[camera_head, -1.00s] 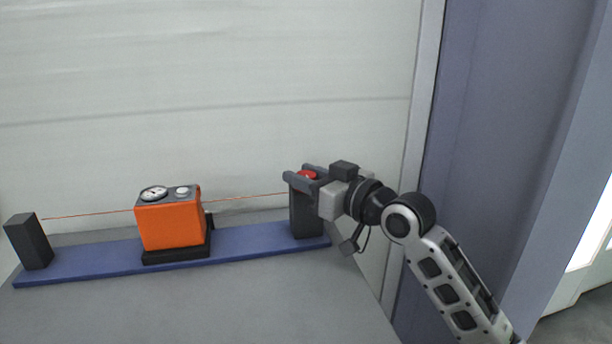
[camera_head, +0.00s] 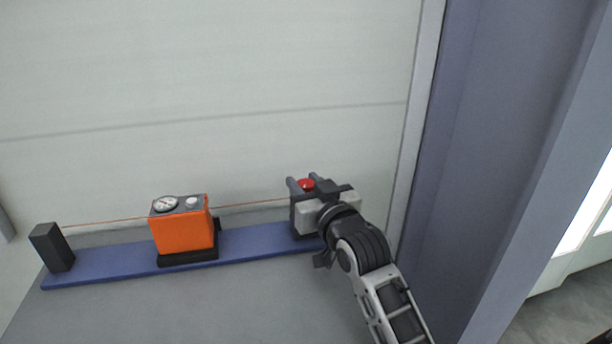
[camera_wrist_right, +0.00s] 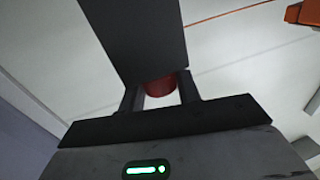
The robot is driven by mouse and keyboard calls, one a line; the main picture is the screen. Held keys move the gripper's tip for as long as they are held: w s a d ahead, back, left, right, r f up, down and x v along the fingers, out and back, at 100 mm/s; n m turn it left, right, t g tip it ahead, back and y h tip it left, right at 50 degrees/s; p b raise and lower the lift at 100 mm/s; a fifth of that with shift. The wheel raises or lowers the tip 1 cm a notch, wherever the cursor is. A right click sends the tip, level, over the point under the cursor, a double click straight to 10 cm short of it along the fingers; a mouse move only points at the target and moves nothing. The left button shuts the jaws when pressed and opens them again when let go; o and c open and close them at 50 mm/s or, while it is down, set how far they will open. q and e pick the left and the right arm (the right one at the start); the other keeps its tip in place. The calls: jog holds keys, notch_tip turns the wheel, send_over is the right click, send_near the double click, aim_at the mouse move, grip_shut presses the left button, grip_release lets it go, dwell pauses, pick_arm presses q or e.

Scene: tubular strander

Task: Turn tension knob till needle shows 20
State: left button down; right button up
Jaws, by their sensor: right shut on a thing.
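The red tension knob (camera_head: 306,184) sits on top of the dark post at the right end of the blue rail. My right gripper (camera_head: 303,181) is shut on the knob, with one finger on each side. My left gripper is in neither view.
The blue rail (camera_head: 110,264) lies on a grey table (camera_head: 230,305). A dark post (camera_head: 52,248) stands at its left end. A thin copper-coloured wire (camera_head: 110,221) runs above the rail. A pale wall is behind, and a blue-grey column (camera_head: 490,150) stands at right.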

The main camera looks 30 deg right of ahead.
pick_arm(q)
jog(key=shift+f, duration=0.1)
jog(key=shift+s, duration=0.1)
pick_arm(e)
jog(key=o, duration=0.9)
jog(key=shift+o, duration=0.2)
pick_arm(q)
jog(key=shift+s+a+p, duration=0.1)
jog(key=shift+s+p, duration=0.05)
jog(key=shift+p, duration=0.35)
pick_arm(e)
jog(key=s, duration=1.6)
jog(key=shift+a, duration=0.45)
